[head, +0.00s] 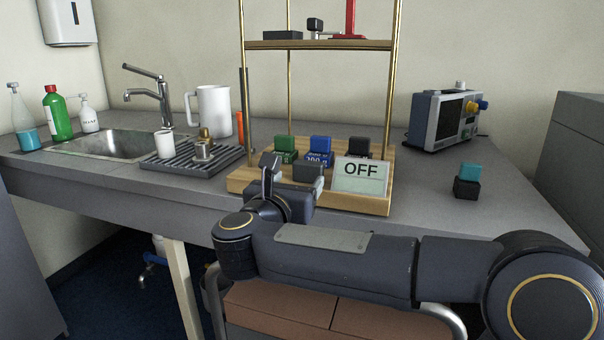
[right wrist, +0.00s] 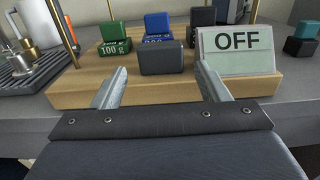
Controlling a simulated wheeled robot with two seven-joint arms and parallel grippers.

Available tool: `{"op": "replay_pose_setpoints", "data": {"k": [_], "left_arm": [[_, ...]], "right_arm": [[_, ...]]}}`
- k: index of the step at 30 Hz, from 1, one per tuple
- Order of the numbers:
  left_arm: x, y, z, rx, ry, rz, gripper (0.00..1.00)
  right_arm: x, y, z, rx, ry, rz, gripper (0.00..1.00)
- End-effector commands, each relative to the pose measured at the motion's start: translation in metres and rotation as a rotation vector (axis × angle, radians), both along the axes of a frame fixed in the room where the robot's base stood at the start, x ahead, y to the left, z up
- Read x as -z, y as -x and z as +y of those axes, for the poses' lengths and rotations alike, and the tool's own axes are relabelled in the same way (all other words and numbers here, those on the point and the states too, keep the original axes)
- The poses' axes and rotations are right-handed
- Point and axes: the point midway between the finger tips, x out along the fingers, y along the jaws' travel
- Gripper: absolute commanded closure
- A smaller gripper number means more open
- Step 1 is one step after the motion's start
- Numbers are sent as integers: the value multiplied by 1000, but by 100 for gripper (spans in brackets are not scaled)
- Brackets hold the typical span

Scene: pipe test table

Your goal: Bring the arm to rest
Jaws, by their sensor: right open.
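My right arm reaches in from the right in the head view, with its right gripper (head: 292,178) at the front edge of a wooden board (head: 372,205). In the right wrist view the right gripper (right wrist: 160,82) is open, its two fingers apart and nothing held between them. A dark grey block (right wrist: 161,57) stands on the board just beyond the gap between the fingertips; in the head view the gripper partly covers this block (head: 308,172). My left gripper is in neither view.
Green (head: 285,155), blue (head: 319,158) and black (head: 358,147) weights stand on the board behind an OFF sign (head: 361,176). Brass posts rise around them to a shelf (head: 320,44). A teal-topped block (head: 468,172) and an instrument (head: 447,122) stand right; a sink (head: 112,147) is left.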

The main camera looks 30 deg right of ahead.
Motion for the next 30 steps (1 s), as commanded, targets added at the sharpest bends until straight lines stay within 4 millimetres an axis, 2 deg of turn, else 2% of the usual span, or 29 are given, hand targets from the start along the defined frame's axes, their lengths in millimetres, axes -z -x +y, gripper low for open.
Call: {"op": "replay_pose_setpoints", "data": {"k": [6,23,26,30], "left_arm": [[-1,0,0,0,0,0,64],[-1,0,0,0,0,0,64],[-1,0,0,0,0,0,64],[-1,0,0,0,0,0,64]], "right_arm": [[0,10,13,0,0,0,32],[-2,10,13,-17,18,8,32],[-10,6,17,-99,115,46,32],[-24,0,37,-326,441,186,32]]}}
